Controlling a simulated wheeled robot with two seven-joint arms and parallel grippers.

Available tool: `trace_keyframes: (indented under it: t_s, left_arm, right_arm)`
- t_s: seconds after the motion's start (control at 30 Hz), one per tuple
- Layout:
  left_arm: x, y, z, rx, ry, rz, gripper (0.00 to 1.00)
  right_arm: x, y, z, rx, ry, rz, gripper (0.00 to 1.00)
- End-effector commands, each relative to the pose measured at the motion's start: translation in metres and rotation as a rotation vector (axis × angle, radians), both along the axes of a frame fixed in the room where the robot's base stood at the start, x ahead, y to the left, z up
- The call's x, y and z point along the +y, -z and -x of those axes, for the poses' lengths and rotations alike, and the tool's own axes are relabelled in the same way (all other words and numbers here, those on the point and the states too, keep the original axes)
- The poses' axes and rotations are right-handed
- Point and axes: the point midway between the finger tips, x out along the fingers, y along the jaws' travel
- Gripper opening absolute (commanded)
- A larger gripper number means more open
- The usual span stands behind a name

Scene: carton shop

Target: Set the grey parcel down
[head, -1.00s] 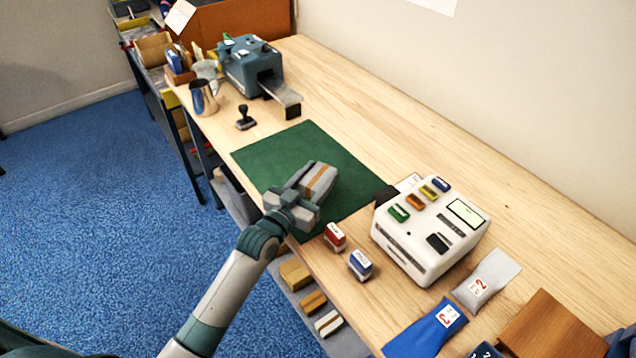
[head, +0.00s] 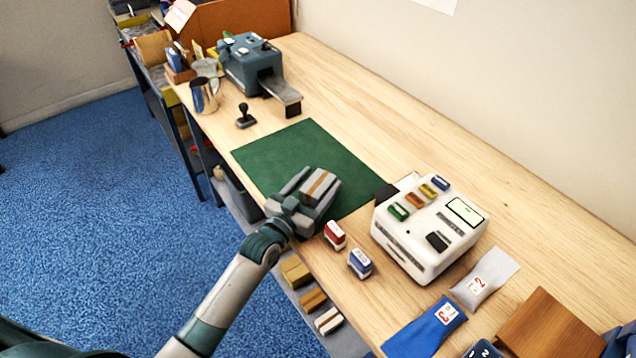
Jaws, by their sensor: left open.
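The grey parcel (head: 320,185), with an orange-brown stripe across it, is on the near part of the green mat (head: 306,150). My left gripper (head: 305,195) is open, with its fingers spread on either side of the parcel's near end. Its wrist and fingers hide the parcel's lower near side, so I cannot tell whether a finger still touches it. My right gripper is not in view.
A red stamp (head: 335,235) and a blue stamp (head: 360,264) stand close to the right of the gripper. A black hand stamp (head: 245,116) and a blue-grey machine (head: 250,65) are farther back.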

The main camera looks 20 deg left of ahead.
Motion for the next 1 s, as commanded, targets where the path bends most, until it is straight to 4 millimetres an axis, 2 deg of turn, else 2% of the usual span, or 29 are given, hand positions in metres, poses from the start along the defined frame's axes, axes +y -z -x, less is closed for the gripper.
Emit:
trace_keyframes:
  t_s: [0.17,0.37,0.8,1.0]
  left_arm:
    - [0.0,-0.004,0.0,0.0,0.0,0.0,0.66]
    - [0.004,-0.001,0.016,0.001,0.001,0.0,0.66]
    - [0.024,0.0,0.087,0.002,0.0,-0.001,0.66]
    - [0.03,-0.001,0.109,0.001,0.0,0.0,0.66]
  right_arm:
    - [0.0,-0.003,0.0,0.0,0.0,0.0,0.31]
    - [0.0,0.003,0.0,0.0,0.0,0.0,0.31]
    - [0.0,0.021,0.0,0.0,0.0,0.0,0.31]
    - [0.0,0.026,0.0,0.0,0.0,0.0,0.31]
